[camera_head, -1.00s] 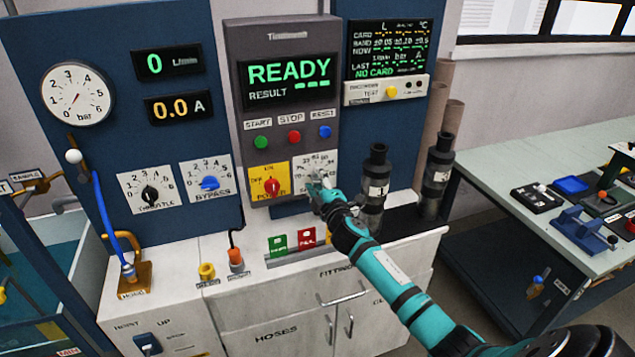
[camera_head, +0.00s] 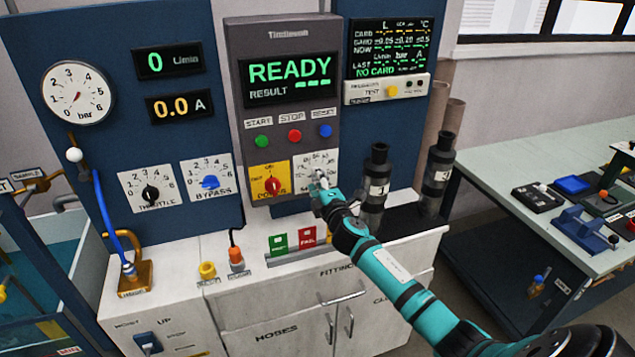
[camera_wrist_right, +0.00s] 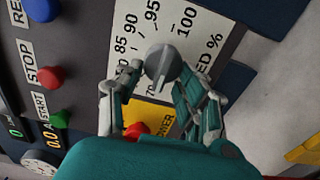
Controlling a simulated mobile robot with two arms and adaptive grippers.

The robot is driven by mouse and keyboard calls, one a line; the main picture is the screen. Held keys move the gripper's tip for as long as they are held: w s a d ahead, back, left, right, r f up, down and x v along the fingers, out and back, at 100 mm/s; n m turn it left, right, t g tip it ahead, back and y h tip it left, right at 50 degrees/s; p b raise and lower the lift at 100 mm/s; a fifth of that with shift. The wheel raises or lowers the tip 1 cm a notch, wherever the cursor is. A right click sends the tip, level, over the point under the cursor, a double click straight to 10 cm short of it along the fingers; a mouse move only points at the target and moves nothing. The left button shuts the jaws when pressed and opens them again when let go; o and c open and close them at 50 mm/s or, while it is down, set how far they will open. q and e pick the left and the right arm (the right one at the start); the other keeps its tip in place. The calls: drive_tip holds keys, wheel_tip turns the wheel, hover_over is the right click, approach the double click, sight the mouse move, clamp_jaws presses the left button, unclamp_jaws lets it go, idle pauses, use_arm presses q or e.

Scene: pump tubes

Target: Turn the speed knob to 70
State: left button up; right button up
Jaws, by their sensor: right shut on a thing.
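The speed dial plate (camera_head: 316,160) is a white panel at the lower right of the grey console. It also shows in the right wrist view (camera_wrist_right: 190,30), with 85, 90, 95 and 100 readable and other marks partly covered. The grey speed knob (camera_wrist_right: 162,65) stands on this plate. My right gripper (camera_head: 318,180) is at the knob; in the wrist view its fingers (camera_wrist_right: 152,88) are closed around the knob from two sides. In the head view the gripper mostly hides the knob, and I cannot read its exact setting. My left gripper is out of view.
The red power switch (camera_head: 272,185) on its yellow plate sits right beside the dial. Start, stop and reset (camera_head: 325,131) buttons are above. The display (camera_head: 288,78) reads READY. Dark cylinders (camera_head: 375,185) stand close to the right of my right arm.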

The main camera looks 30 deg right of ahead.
drive_tip(key=o, duration=1.1)
drive_tip(key=v, duration=1.2)
drive_tip(key=shift+f, duration=0.15)
drive_tip(key=s+f+m+g, duration=0.1)
drive_tip(key=f, duration=0.6)
drive_tip(key=s+f+m+g, duration=0.1)
drive_tip(key=s+f+g, duration=0.1)
drive_tip(key=f, duration=0.5)
drive_tip(key=s+f+m+g+y, duration=0.1)
drive_tip(key=f, duration=0.7)
drive_tip(key=shift+s+m+g, duration=0.3)
drive_tip(key=shift+g, duration=0.1)
drive_tip(key=s+a+f+m+g+y, duration=0.1)
drive_tip(key=s+a+f+m+g, duration=0.25)
drive_tip(key=s+f, duration=0.95)
drive_tip(key=s+a+f+m+g+y, duration=0.15)
drive_tip(key=s+a+f+g, duration=0.3)
drive_tip(key=s+f, duration=0.85)
drive_tip(key=s+a+f+m+g, duration=0.1)
drive_tip(key=s+a+f+m, duration=0.1)
drive_tip(key=s, duration=0.7)
drive_tip(key=s+a+f+m+g, duration=0.2)
drive_tip(key=s+a+f, duration=0.3)
drive_tip(key=s+f, duration=0.2)
drive_tip(key=s+y, duration=0.1)
drive_tip(key=s, duration=0.1)
drive_tip(key=shift+s+f+g, duration=0.3)
